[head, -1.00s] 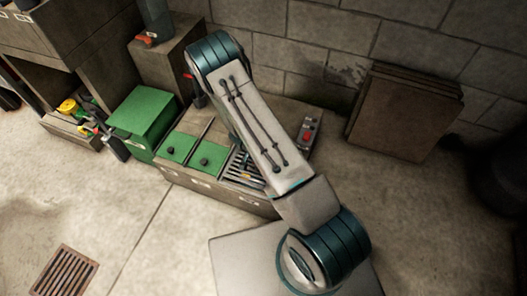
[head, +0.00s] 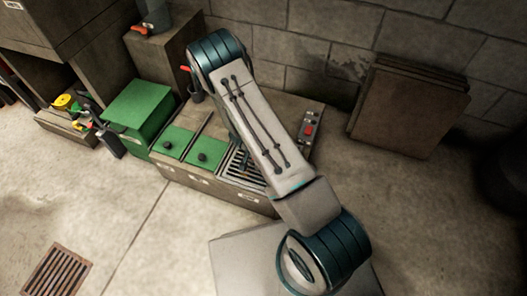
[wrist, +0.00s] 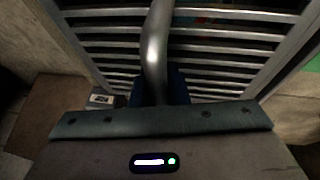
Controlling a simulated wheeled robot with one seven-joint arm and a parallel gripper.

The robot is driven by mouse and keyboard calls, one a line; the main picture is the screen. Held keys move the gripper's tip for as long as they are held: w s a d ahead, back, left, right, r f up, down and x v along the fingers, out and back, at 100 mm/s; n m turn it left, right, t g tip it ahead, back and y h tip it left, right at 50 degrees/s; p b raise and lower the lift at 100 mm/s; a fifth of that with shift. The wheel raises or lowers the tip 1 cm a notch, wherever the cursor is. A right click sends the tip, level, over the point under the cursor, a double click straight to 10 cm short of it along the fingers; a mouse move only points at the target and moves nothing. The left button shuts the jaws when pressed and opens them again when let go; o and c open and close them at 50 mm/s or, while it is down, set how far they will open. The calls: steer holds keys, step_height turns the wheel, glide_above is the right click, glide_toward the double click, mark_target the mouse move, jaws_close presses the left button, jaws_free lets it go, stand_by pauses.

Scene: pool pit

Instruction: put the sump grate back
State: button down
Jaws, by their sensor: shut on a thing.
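The sump grate (wrist: 215,48) is a metal frame with parallel slats and a curved bar handle (wrist: 155,50). It fills the upper part of the wrist view. My gripper (wrist: 160,88) is shut on the handle; its dark blue fingers show just above the wrist plate. In the head view the grate (head: 236,161) shows in part at the low bench (head: 215,190), just right of the two green lids. My arm hides its right side and most of my gripper there. I cannot tell whether the grate is flush in the opening or slightly above it.
Two green lids (head: 202,152) and a green box (head: 140,108) are left of the grate. A red-button control box (head: 308,130) is on its right. Brown panels (head: 405,108) lean against the block wall. A rusty floor grate (head: 57,270) lies at lower left, with open floor around it.

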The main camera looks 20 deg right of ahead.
steer(key=shift+f, duration=0.1)
steer(key=c, duration=1.3)
jaws_free()
steer(key=shift+p+v, duration=4.35)
steer(key=shift+v, duration=2.6)
